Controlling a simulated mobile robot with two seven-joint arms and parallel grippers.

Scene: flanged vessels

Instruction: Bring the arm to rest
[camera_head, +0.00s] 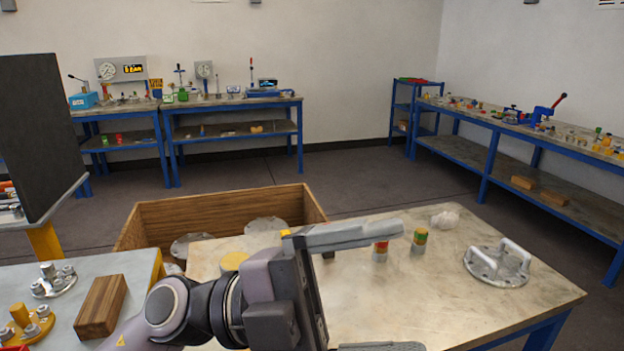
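My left arm comes in from the lower left over the near table (440,295). Its gripper (402,288) is open, with one finger stretched to the right above the tabletop and the other at the bottom edge of the picture, partly cut off. Nothing shows between the fingers. A metal flanged lid with two handles (497,266) lies on the right part of the table, apart from the gripper. Two small striped cylinders (419,241) stand behind the upper finger, one partly close to its tip. My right gripper is not in view.
A wooden crate (218,207) with metal flanges stands behind the table. A crumpled white lump (445,218) and a yellow round piece (233,261) are on the table. A left bench holds a wooden block (102,306) and bolted flanges (53,281). Workbenches line the walls.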

